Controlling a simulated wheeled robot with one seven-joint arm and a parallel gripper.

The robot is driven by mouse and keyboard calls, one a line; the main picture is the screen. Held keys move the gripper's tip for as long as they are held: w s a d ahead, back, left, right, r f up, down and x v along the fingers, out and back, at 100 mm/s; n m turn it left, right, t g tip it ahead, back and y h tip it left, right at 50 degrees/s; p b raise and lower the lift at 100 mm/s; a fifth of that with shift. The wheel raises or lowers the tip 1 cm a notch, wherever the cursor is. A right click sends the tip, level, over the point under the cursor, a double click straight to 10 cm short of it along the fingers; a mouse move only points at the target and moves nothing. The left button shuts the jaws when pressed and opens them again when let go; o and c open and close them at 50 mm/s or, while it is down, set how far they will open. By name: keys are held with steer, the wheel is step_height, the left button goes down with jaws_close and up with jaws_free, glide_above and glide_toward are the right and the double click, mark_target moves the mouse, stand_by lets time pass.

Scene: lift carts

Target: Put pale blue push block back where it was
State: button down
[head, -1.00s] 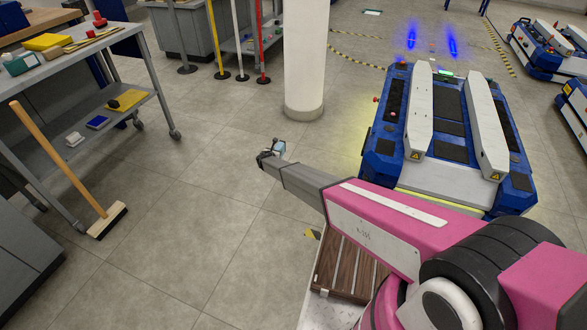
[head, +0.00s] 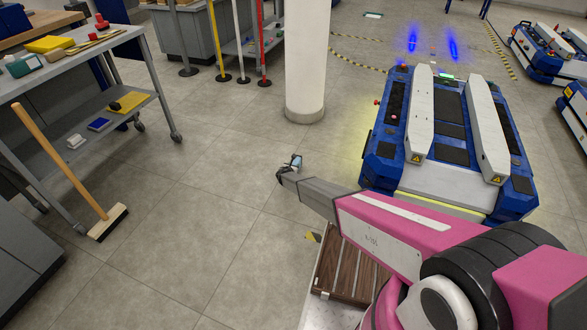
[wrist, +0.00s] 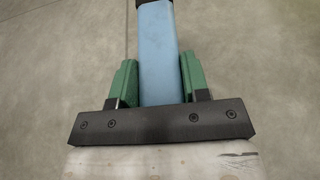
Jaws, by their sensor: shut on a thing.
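The pale blue push block (wrist: 157,48) fills the upper middle of the wrist view, with a dark end at the top edge. My gripper (wrist: 158,82) is shut on it, one green finger against each side. In the head view my gripper (head: 290,171) is at the end of my outstretched arm, over open floor. A small bit of the block (head: 296,161) shows there, pale and partly hidden by the gripper. The block is clear of any surface that I can see.
A grey trolley table (head: 100,42) with tools stands at the left, a broom (head: 62,165) leaning by it. A white pillar (head: 305,60) stands beyond my gripper. A blue lift cart (head: 450,140) is at the right.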

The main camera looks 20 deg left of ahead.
steer(key=shift+f, duration=0.2)
steer(key=shift+f, duration=0.15)
steer(key=c, duration=0.6)
jaws_free()
